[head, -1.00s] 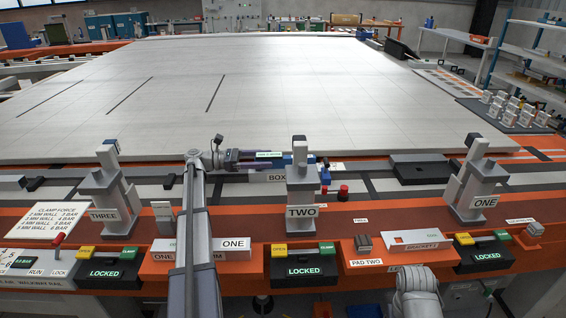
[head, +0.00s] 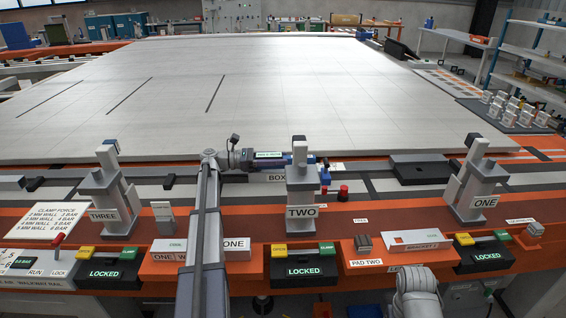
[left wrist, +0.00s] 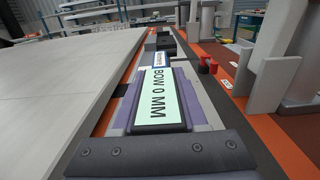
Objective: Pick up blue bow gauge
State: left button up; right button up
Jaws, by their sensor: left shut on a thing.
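The blue bow gauge (head: 268,155) lies along the near edge of the big pale panel, left of the post marked TWO. Its lit face reads BOW 0 MM in the left wrist view (left wrist: 160,97), with a small blue and white label beyond it. My left gripper (head: 255,160) reaches in from the left and is shut on the gauge. The gauge's far end is partly hidden by the post. I cannot tell whether the gauge still touches what is below it. My right gripper is out of view.
Post TWO (head: 301,190) stands just right of the gauge. Posts THREE (head: 106,195) and ONE (head: 470,185) stand at either side. Red knobs (head: 343,192) are near post TWO.

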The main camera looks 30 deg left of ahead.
aim_at(278, 155)
pick_arm(q)
grip_shut()
jog(key=shift+r, duration=0.1)
dwell(0.4)
notch_tip(278, 155, up, 10)
jog(key=p, duration=1)
